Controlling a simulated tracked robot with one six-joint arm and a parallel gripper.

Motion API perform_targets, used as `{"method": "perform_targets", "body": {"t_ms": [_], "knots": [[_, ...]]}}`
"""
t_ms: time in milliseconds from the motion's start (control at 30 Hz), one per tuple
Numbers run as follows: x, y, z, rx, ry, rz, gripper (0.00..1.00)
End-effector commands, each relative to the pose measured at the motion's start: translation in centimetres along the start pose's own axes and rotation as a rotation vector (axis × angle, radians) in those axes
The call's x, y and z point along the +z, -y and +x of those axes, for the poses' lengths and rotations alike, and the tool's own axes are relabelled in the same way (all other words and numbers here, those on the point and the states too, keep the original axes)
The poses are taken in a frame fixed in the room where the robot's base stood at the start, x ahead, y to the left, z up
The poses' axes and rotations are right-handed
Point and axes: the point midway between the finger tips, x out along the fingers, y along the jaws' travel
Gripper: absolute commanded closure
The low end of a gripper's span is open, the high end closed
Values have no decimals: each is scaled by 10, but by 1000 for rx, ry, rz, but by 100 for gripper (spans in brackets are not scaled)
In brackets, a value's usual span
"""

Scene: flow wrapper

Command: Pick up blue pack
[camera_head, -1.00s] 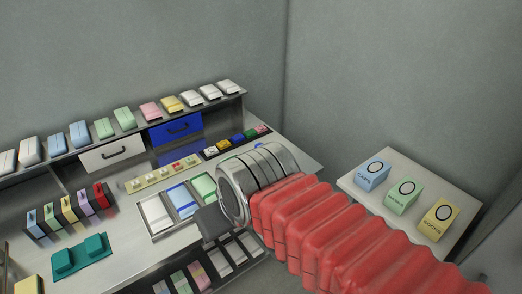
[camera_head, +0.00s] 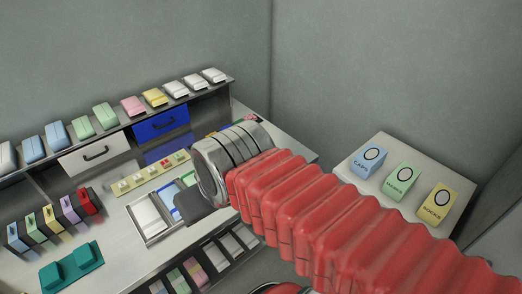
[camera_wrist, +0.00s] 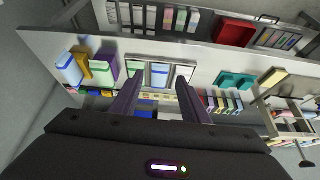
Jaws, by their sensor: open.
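A shallow tray (camera_head: 152,234) on the bench holds a white pack, a blue pack (camera_head: 180,208) and a green pack (camera_head: 188,179). My wrist covers much of the blue and green ones. In the wrist view this blue-edged pack (camera_wrist: 160,75) lies between a green and a white one. My gripper (camera_wrist: 160,80) is open and empty, its two fingers apart on either side of that pack in the picture; the height gap is unclear. In the head view only its dark body shows. Other light blue packs (camera_head: 57,136) lie on the back shelf.
A teal fixture (camera_head: 71,268) and several coloured upright packs (camera_head: 48,217) stand at the bench's left. A white and a blue drawer (camera_head: 161,123) sit under the shelf. A side table (camera_head: 375,145) at right holds labelled blue, green and yellow boxes.

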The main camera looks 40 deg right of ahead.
Motion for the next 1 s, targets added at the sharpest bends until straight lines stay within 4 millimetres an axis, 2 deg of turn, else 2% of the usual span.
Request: {"method": "perform_targets", "body": {"t_ms": [233, 567, 767, 1000], "knots": [[8, -2, 21, -49, 93, 217, 52], [12, -16, 62, -187, 257, 775, 52], [4, -32, 82, -283, 318, 1133, 52], [-12, -68, 104, -415, 350, 1573, 52]]}}
